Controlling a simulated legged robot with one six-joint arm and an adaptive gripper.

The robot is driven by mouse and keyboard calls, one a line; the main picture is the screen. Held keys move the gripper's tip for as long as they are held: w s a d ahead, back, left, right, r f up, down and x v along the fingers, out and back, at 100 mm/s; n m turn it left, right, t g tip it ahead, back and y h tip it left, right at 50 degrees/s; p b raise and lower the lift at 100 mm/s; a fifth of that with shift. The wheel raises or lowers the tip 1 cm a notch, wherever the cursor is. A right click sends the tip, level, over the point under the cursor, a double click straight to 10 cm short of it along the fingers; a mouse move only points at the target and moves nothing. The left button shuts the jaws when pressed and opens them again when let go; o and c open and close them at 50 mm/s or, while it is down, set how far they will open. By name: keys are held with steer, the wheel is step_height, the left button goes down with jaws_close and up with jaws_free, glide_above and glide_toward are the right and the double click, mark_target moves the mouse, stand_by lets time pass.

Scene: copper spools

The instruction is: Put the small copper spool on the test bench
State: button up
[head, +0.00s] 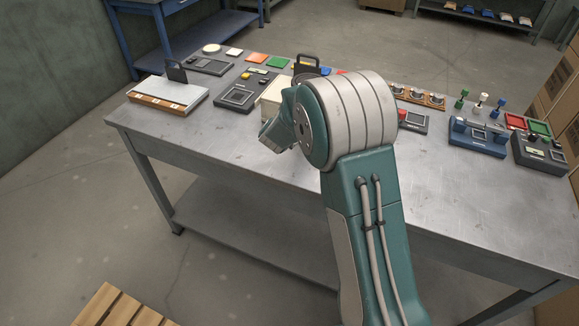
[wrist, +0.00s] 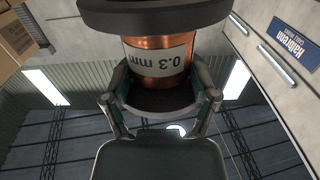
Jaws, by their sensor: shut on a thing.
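The copper spool (wrist: 160,60) is in the wrist view, with black flanges, copper winding and a white label that reads "0.3 mm". My gripper (wrist: 162,98) is shut on it, with a finger on each side of its near flange. Behind the spool the wrist view shows ceiling and walls. In the head view my arm hides the spool and the gripper's fingers. The test bench (head: 240,175) is a grey metal table in the head view, with my arm in front of and over it.
Several instruments stand along the bench's back, including a dark meter (head: 245,91), a white-topped box (head: 168,93) and a blue unit (head: 478,137). The front strip of the bench is mostly clear. A wooden pallet (head: 118,305) lies on the floor at lower left.

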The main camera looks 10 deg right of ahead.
steer(key=s+f, duration=0.8)
steer(key=s, duration=0.1)
steer(key=s+a+f, duration=0.1)
steer(key=s+f, duration=0.3)
steer(key=shift+s+f, duration=0.1)
steer(key=shift+s, duration=0.25)
steer(key=shift+a+f, duration=0.2)
steer(key=shift+f, duration=0.05)
steer(key=shift+a, duration=0.3)
steer(key=shift+d+f, duration=0.1)
steer(key=shift+d, duration=0.1)
steer(key=o, duration=1.2)
steer(key=shift+d, duration=0.25)
